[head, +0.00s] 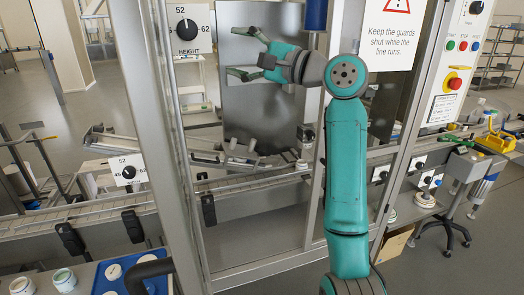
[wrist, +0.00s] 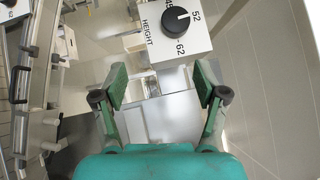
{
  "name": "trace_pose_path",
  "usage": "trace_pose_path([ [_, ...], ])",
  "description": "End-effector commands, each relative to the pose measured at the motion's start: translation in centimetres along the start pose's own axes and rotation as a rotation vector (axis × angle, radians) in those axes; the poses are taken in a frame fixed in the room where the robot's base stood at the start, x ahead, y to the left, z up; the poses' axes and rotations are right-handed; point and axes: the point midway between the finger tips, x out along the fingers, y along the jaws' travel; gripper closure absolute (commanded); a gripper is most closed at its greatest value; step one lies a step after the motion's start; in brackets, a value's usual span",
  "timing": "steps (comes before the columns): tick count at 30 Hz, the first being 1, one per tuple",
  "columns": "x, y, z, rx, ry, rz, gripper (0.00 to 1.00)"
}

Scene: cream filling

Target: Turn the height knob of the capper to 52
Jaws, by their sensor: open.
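The height knob (head: 187,29) is a round black dial on a white plate marked HEIGHT, at the upper left of the head view. In the wrist view the same knob (wrist: 177,21) is at the top, beyond the fingertips. Its white mark points at or very near 52; a small offset cannot be told. My gripper (head: 244,52) is open and empty, to the right of the knob in the head view and apart from it. In the wrist view its two green fingers (wrist: 160,84) stand wide apart, with nothing between them.
A second dial (head: 128,172) marked 45, 52 and 62 sits lower left. A metal guard post (head: 178,130) stands near the height plate. A conveyor (head: 90,215) runs below. A warning sign (head: 391,30) and a control panel (head: 455,60) are at right.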

Motion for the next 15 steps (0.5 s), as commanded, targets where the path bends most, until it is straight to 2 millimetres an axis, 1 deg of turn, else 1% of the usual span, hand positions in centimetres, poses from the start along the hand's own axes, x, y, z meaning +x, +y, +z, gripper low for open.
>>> trace_pose_path([
  [1,-0.2,0.9,-0.4,-0.001,0.012,-0.002,0.28],
  [15,-1.6,8.1,-3.5,-0.033,0.114,-0.012,0.28],
])
